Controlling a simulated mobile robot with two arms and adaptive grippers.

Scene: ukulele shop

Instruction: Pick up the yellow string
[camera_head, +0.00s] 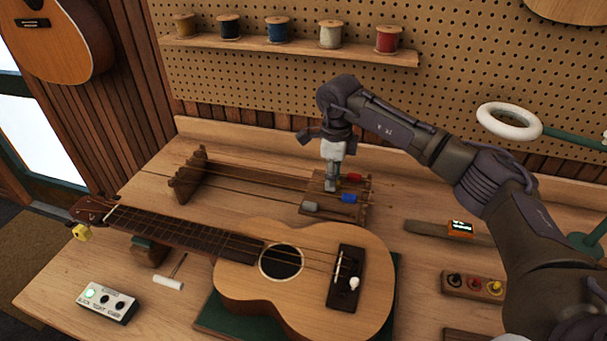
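A wooden string rack has a left post (188,178) and a right block (322,214), with thin strings stretched between them. Tags show at its right end: a red tag (352,177), a blue tag (348,198) and a grey tag (310,206). I cannot make out a yellow string or yellow tag there; my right gripper covers part of this end. My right gripper (331,185) points down at the rack's right end, just left of the red and blue tags. Its fingertips look close together, but whether they hold anything is unclear. My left gripper is not in view.
A ukulele (310,262) lies in front of the rack, with a small yellow piece (82,232) at its headstock. A white box (108,302) stands front left. An orange-cased device (460,229) and a knobbed block (473,285) are at right. Spools line a shelf (300,46) behind.

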